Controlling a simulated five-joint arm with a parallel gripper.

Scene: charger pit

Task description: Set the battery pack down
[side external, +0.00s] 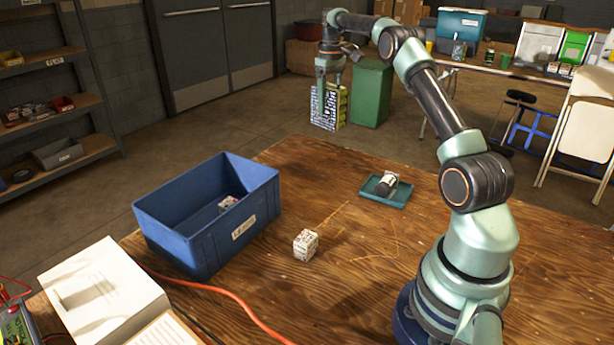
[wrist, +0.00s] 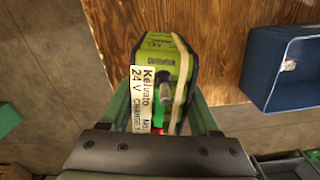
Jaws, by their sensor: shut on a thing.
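The battery pack (side external: 328,108) is a yellow-green block with a black-and-white printed side. It hangs upright below my gripper (side external: 330,80), in the air towards the far side of the wooden table. In the wrist view the pack (wrist: 165,50) sits between the two fingers of my gripper (wrist: 163,112), which is shut on it. A white label reading "24 V" and a grey pin show on it. Behind it in that view lie the table's edge and the grey floor.
The wooden table (side external: 350,270) holds a blue bin (side external: 205,245) with a small box inside, a small white patterned box (side external: 306,245), and a teal tray (side external: 398,198) with a dark-and-white cylinder. The table's middle is mostly clear.

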